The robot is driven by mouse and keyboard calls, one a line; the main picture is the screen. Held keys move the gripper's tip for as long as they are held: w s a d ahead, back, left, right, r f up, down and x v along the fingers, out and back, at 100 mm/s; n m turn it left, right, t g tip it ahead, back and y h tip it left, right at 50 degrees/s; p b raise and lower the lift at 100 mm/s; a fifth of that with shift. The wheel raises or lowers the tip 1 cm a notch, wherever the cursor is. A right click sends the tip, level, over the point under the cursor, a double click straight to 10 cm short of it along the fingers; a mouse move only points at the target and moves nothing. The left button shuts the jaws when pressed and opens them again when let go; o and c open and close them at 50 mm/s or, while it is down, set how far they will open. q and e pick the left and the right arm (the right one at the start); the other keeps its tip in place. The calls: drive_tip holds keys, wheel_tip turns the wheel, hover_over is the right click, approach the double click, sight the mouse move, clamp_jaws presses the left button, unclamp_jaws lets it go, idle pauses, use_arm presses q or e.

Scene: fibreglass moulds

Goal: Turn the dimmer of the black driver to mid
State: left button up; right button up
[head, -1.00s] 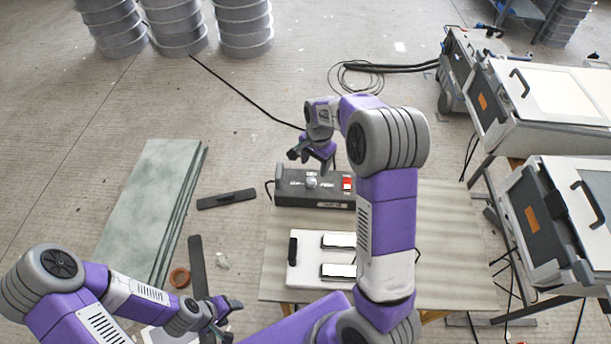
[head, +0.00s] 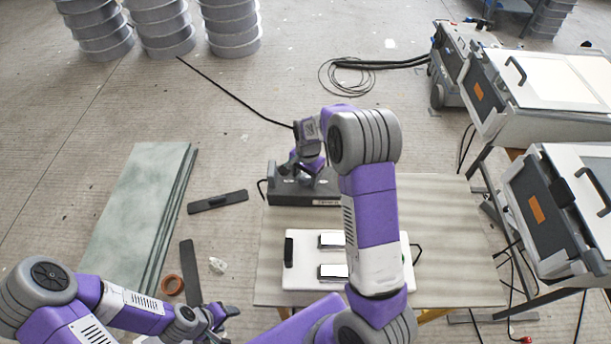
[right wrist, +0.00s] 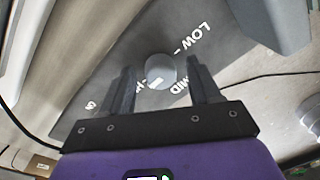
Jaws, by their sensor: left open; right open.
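The black driver (head: 285,189) lies at the back of the table in the head view. Its top fills much of the right wrist view (right wrist: 110,75), with the words LOW and MID readable. The dimmer (right wrist: 161,68) is a round grey knob with a pale mark, seen between the two fingers of my right gripper (right wrist: 160,85). These fingers are open, one on each side of the knob, apparently apart from it. In the head view my right gripper (head: 300,165) is over the driver and hides the knob. My left gripper (head: 222,318) is open and empty at the lower left.
A white panel (head: 300,268) with two pale blocks and a black handle lies on the table (head: 460,235) in front of the driver. Green-grey boards (head: 140,210) and dark strips lie on the floor at left. Grey-white cases (head: 535,110) stand at right.

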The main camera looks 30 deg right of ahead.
drive_tip(key=c, duration=1)
drive_tip(key=shift+c, duration=0.2)
drive_tip(key=shift+n, duration=0.3)
drive_tip(key=n+p, duration=0.1)
drive_tip(key=n, duration=0.2)
drive_tip(key=shift+r+n, duration=0.1)
drive_tip(key=shift+n, duration=0.2)
drive_tip(key=n+p, duration=0.1)
drive_tip(key=n, duration=0.3)
drive_tip(key=shift+d, duration=0.1)
drive_tip(key=n+p, duration=0.1)
drive_tip(key=n, duration=0.4)
drive_tip(key=shift+g, duration=0.3)
drive_tip(key=shift+n+p, duration=0.4)
drive_tip(key=shift+n, duration=1.8)
